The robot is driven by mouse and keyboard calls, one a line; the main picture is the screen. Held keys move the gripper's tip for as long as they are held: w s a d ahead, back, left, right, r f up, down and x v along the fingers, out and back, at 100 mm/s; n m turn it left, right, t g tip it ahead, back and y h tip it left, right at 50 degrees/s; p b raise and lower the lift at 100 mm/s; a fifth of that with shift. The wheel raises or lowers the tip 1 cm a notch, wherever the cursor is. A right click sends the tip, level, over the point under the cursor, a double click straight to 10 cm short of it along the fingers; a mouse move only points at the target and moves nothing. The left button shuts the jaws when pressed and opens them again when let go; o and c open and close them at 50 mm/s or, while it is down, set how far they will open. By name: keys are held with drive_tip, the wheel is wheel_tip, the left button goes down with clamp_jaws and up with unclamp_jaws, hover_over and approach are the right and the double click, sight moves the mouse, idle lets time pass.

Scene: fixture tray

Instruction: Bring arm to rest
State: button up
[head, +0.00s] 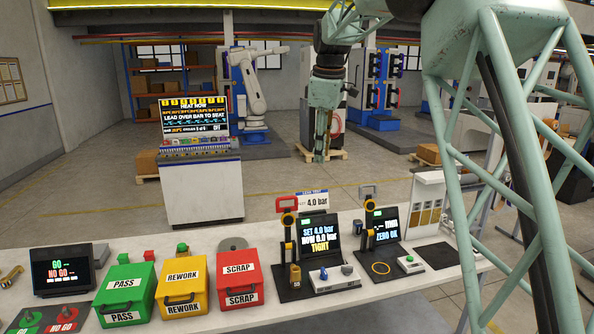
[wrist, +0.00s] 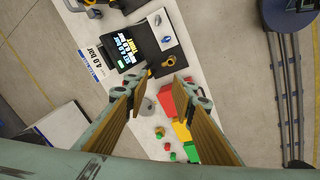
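My gripper (head: 321,138) hangs pointing down in the head view, high above and behind the bench, with its fingers seen nearly edge-on. In the wrist view my gripper (wrist: 160,84) has its two brown-padded fingers spread wide apart with nothing between them. The white bench (head: 345,226) lies well below, seen past the fingers in the wrist view. My gripper touches nothing.
On the bench stand green PASS (head: 125,288), yellow REWORK (head: 183,286) and red SCRAP (head: 240,276) boxes, a leak test station (head: 318,240), a second station (head: 383,228) and a GO/NO GO screen (head: 63,268). A console (head: 201,190) stands behind. Air around my gripper looks free.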

drive_tip(key=s+d+m+b, duration=0.2)
drive_tip(key=s+d, duration=0.1)
drive_tip(key=s, duration=0.8)
drive_tip(key=s+d+m+b, duration=0.3)
drive_tip(key=s, duration=0.7)
drive_tip(key=s+d+m+b, duration=0.2)
drive_tip(key=s+d, duration=0.1)
drive_tip(key=s, duration=0.8)
drive_tip(key=s+d+f+m+b, duration=0.1)
drive_tip(key=s+f+m+b, duration=0.1)
drive_tip(key=s+f, duration=0.4)
drive_tip(key=s+d+f+m+t+b, duration=0.1)
drive_tip(key=s+f, duration=0.6)
drive_tip(key=s, duration=0.9)
drive_tip(key=s+d+f+m+b, duration=0.2)
drive_tip(key=s+f+m+b, duration=0.2)
drive_tip(key=s+f, duration=0.3)
drive_tip(key=s, duration=0.3)
drive_tip(key=shift+s+d+b, duration=0.15)
drive_tip(key=shift+s+b, duration=0.25)
drive_tip(key=shift+c, duration=0.5)
